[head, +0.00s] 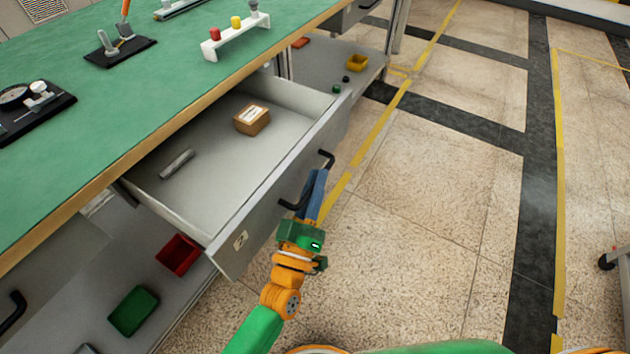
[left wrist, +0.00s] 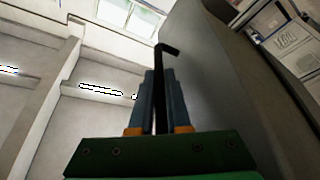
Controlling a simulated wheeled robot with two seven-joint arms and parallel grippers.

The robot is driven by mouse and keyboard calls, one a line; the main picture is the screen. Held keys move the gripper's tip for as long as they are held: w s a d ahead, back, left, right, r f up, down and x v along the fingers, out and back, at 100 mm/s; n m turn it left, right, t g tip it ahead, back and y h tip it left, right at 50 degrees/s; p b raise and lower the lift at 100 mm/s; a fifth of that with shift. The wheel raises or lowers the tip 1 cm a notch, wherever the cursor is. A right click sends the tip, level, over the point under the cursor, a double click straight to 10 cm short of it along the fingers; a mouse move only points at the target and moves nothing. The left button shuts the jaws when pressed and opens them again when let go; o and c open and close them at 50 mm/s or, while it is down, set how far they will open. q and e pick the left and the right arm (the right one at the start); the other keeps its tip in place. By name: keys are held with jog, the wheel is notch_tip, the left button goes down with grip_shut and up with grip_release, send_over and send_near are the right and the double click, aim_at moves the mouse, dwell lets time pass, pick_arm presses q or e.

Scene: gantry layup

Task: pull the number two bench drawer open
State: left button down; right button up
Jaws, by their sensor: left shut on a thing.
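The number two drawer (head: 258,228), grey with a "2" label (head: 240,240) on its front, stands well out from under the green-topped bench (head: 120,140). Its black handle (head: 326,158) is partly hidden behind my gripper. My left gripper (head: 316,184) is at the drawer front, its blue-grey fingers shut on the handle. In the left wrist view, the black handle (left wrist: 160,60) runs between the fingers of my left gripper (left wrist: 160,85), and the grey drawer front (left wrist: 210,80) rises to the right. My right gripper is not in view.
A cardboard box (head: 252,120) and a grey cylinder (head: 177,164) lie inside the drawer. Red (head: 179,254) and green bins (head: 133,311) sit on the shelf below.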

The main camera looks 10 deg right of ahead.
pick_arm(q)
jog(key=c, duration=1.2)
grip_release()
jog(key=shift+o, duration=0.2)
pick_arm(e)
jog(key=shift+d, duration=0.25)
pick_arm(q)
jog(key=v, duration=0.7)
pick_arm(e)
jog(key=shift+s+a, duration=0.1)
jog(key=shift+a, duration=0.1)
pick_arm(q)
jog(key=shift+f, duration=0.1)
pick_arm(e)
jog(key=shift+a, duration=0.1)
